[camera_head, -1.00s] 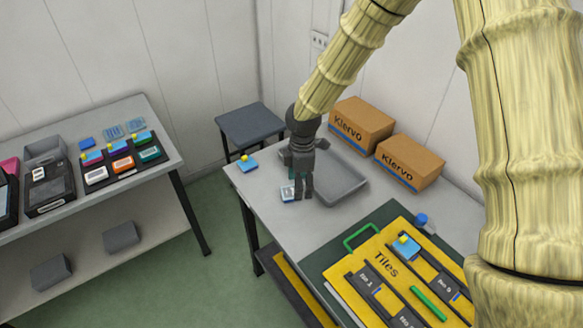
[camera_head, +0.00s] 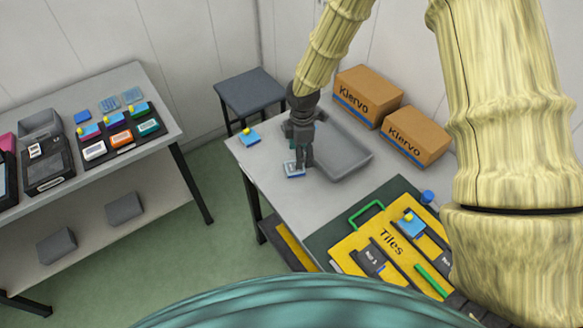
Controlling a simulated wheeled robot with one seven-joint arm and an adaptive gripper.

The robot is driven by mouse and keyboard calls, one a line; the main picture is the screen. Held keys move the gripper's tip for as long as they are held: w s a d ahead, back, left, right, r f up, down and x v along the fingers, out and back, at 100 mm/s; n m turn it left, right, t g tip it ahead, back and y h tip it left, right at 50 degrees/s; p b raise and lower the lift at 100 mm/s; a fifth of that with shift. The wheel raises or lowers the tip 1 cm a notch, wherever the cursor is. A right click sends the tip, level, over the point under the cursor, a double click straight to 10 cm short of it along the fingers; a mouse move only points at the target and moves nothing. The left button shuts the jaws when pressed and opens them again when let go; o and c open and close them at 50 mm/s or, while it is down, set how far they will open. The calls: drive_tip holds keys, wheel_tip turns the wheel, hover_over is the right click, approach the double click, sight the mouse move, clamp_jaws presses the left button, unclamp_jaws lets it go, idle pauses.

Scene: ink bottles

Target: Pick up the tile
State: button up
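A small blue tile with a pale top (camera_head: 294,170) lies on the grey table near its left edge. My gripper (camera_head: 304,166) points down just beside it, its fingertips overlapping the tile's right side in this view. I cannot tell whether they touch it or how far the fingers are apart.
A grey tray (camera_head: 347,158) stands right behind my gripper. Two Kiervo boxes (camera_head: 367,93) (camera_head: 415,137) stand along the wall side. A dark stool (camera_head: 249,90) is behind the table. A side table (camera_head: 150,92) at left holds ink bottles and trays. The front left tabletop is clear.

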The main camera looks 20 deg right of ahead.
drive_tip(key=shift+s+f+p, duration=0.2)
drive_tip(key=shift+s+p, duration=0.3)
drive_tip(key=f, duration=0.1)
drive_tip(key=f+p, duration=0.1)
drive_tip(key=f, duration=0.1)
drive_tip(key=shift+w+d+f+p, duration=0.1)
drive_tip(key=shift+w+f+p, duration=0.1)
drive_tip(key=shift+f+p, duration=0.1)
drive_tip(key=shift+s+f, duration=0.2)
drive_tip(key=shift+f, duration=0.05)
drive_tip(key=shift+w+f, duration=0.1)
drive_tip(key=c, duration=0.9)
